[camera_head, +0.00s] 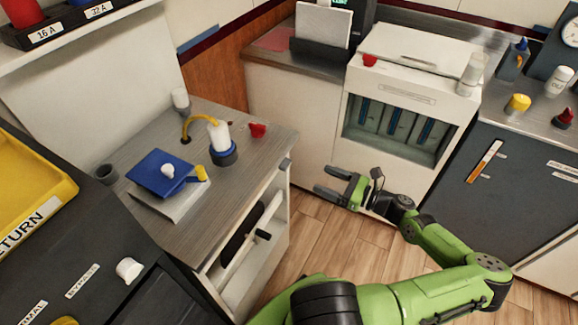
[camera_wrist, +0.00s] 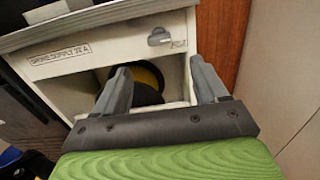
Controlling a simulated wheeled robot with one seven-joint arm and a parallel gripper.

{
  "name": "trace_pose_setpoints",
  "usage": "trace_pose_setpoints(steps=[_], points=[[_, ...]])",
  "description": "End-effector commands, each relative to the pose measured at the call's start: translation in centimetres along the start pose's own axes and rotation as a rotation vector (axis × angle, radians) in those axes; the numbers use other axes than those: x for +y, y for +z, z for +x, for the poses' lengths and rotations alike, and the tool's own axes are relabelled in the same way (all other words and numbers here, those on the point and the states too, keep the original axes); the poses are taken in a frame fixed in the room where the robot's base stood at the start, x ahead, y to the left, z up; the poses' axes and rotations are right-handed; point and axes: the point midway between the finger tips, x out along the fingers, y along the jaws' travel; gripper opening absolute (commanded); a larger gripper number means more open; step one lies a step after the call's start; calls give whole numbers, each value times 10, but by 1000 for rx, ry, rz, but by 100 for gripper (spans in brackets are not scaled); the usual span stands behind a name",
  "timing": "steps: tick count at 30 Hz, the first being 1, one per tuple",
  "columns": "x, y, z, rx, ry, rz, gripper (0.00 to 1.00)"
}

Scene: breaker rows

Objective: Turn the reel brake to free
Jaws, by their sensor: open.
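The reel brake is probably the small grey knob (camera_wrist: 160,38) at the upper right of the white cabinet front, beside a small label too small to read. It also shows in the head view as a grey piece (camera_head: 286,163) near the cabinet's top corner. A dark and yellow reel (camera_wrist: 149,76) sits in the opening below, partly hidden by a finger. My gripper (camera_head: 334,184) is open and empty, right of the cabinet front and apart from it. In the wrist view my gripper (camera_wrist: 161,82) faces the front, its fingers appearing below the knob.
The cabinet's grey worktop (camera_head: 222,186) carries a blue-topped box (camera_head: 160,172) and a white bottle-like part (camera_head: 219,138). A white glass-fronted unit (camera_head: 400,130) stands behind my gripper. The wooden floor (camera_head: 310,237) between is clear.

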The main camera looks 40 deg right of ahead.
Motion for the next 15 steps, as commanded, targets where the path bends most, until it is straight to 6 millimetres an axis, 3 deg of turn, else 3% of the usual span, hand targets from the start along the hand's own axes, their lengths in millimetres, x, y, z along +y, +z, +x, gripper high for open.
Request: trace_pose_setpoints(steps=[9, 15], points=[[2, -4, 82, 0, 8, 0, 72], [2, -2, 114, 1, 5, 0, 72]])
